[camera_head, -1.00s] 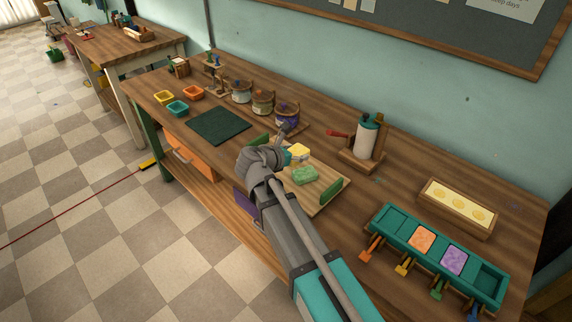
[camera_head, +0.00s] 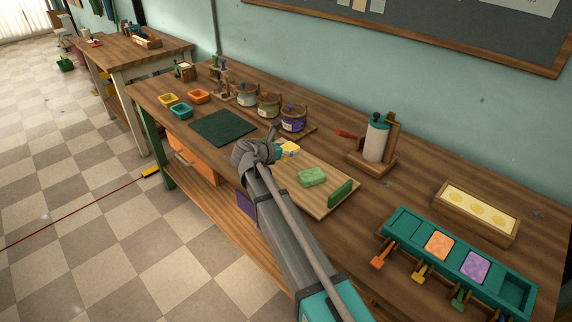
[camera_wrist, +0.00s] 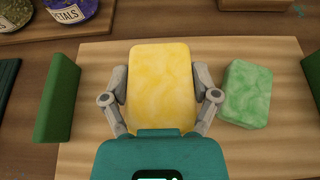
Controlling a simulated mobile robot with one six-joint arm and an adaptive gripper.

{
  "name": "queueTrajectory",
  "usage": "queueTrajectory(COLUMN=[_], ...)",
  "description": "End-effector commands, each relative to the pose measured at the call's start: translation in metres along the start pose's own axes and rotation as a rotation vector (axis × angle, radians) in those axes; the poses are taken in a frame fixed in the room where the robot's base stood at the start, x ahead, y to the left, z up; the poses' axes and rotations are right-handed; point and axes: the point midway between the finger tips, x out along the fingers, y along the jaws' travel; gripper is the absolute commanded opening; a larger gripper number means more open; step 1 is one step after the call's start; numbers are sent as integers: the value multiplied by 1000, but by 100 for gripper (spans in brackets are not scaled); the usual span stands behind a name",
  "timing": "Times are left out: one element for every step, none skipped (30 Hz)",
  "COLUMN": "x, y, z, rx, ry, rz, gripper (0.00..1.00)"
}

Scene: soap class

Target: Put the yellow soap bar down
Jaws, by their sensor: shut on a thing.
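The yellow soap bar (camera_wrist: 160,85) is between the two fingers of my gripper (camera_wrist: 160,98) in the wrist view, with a finger against each side. In the head view the yellow soap bar (camera_head: 289,148) shows just beyond my gripper (camera_head: 276,150), which is partly hidden by my wrist. The bar is over the wooden board (camera_head: 325,206). I cannot tell whether it touches the board. A green soap bar (camera_head: 312,177) lies on the board to the right; it also shows in the wrist view (camera_wrist: 244,94).
The board has green end blocks (camera_head: 340,193). Jars (camera_head: 293,118) stand behind it, and a dark green mat (camera_head: 223,127) lies to the left. A teal tray (camera_head: 405,222) with orange and purple bars is at right. Board space between the yellow and green bars is narrow.

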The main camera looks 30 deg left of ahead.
Motion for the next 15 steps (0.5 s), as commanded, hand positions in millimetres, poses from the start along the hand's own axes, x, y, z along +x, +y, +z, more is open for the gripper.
queueTrajectory(x=[4, 5, 6, 6, 6, 6, 6, 6, 6, 6, 6, 6, 6, 6, 6], y=[4, 5, 6, 7, 7, 7, 8, 8, 7, 7, 7, 7, 7, 7, 7], z=[-5, -6, -7, -8, -8, -8, -8, -8, -8, -7, -7, -7, -7, -7, -7], rx=[0, 0, 0, 0, 0, 0, 0, 0, 0, 0, 0, 0, 0, 0, -1], ry=[0, 0, 0, 0, 0, 0, 0, 0, 0, 0, 0, 0, 0, 0, 0], rz=[0, 0, 0, 0, 0, 0, 0, 1, 1, 1, 1, 1, 1, 1, 1], gripper=[26, 26, 26, 26, 26, 26, 26, 26, 26, 26, 26, 26, 26, 26, 26])
